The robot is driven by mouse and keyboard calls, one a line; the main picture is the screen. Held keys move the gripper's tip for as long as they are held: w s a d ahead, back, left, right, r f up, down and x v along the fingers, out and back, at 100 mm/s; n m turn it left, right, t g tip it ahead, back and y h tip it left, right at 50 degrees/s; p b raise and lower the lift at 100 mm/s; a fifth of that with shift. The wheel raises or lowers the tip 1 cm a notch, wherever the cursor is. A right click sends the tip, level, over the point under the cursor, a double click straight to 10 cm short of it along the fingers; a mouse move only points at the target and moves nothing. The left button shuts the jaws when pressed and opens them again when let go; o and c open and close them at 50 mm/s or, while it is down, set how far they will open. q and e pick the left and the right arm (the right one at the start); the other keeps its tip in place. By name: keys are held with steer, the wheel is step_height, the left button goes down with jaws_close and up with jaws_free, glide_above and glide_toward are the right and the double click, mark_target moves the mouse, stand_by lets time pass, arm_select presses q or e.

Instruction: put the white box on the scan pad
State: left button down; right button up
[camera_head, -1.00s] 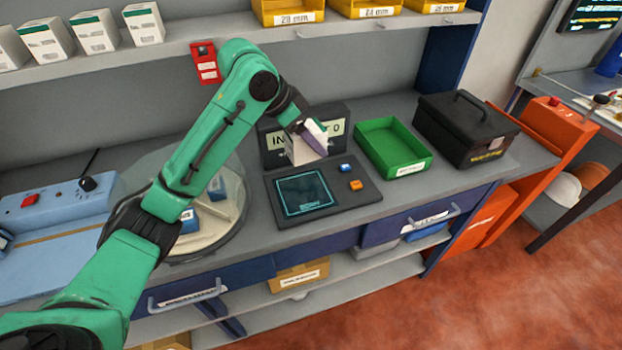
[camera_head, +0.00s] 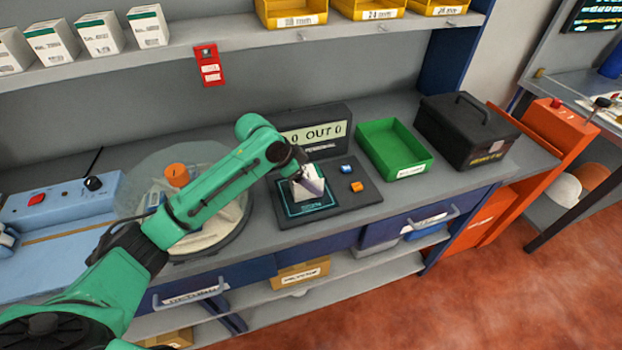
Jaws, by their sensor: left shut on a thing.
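The white box (camera_head: 305,190) is at the scan pad (camera_head: 330,203), over its dark, teal-outlined screen square. My left gripper (camera_head: 308,178) is shut on the white box from above and hides part of it. I cannot tell whether the underside of the box touches the pad. My right gripper is not in view.
A green tray (camera_head: 408,170) and a black case (camera_head: 465,135) stand to the right. A round turntable (camera_head: 240,222) with an orange-capped item (camera_head: 177,175) is at the left.

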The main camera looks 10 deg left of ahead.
arm_select(q)
steer(key=shift+f, duration=0.3)
jaws_free()
steer(key=b+v, duration=0.1)
steer(key=v, duration=1.1)
steer(key=shift+b, duration=0.35)
